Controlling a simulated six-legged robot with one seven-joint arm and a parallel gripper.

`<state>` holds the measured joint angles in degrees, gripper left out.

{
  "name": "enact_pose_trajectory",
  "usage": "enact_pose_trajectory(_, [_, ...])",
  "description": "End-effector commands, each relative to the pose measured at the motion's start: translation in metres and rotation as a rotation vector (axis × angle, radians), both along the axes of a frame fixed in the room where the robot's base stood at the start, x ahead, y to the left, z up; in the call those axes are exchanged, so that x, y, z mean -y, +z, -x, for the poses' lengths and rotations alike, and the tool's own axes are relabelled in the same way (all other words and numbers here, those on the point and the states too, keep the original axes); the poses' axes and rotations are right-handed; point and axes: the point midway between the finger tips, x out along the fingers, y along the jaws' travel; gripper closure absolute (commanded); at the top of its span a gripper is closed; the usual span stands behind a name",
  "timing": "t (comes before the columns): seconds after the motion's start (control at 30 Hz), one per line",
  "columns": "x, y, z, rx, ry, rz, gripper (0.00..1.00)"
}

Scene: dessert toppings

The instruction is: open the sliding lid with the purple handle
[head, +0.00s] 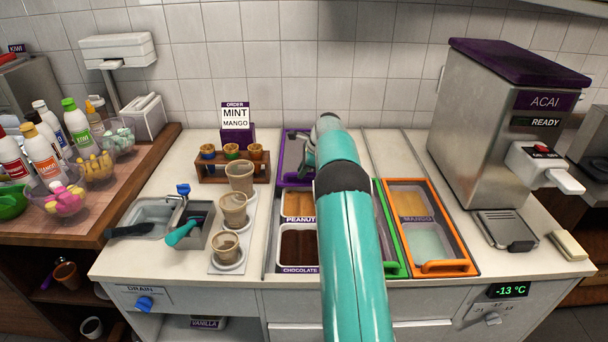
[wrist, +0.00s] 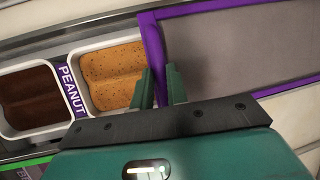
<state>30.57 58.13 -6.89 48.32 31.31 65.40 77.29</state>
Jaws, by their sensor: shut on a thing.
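The purple-framed sliding lid (head: 281,160) lies at the back of the left freezer bay in the head view, partly behind my arm. In the wrist view its grey panel (wrist: 230,50) fills the upper right. Its purple front edge with the handle (wrist: 153,48) runs down between my gripper's fingers. My gripper (wrist: 161,84) is shut on the purple handle. The peanut tub (wrist: 112,73) and the chocolate tub (wrist: 30,98) are uncovered in front of the lid. In the head view my arm hides the fingers.
The green lid edge (head: 393,235) is mostly behind my arm. The orange-framed lid (head: 445,266) covers the right bay. Cups (head: 233,207) and a cone rack (head: 232,172) stand to the left. The acai machine (head: 480,125) stands to the right.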

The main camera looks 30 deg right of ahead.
Motion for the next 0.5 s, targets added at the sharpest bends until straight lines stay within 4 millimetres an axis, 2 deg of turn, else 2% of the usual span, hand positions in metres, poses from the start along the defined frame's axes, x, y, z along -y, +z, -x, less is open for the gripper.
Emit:
enact_pose_trajectory(0.2, [0.010,0.000,-0.013,0.002,0.000,0.003,1.00])
enact_pose_trajectory(0.5, [0.016,0.001,-0.020,0.002,0.001,0.002,1.00])
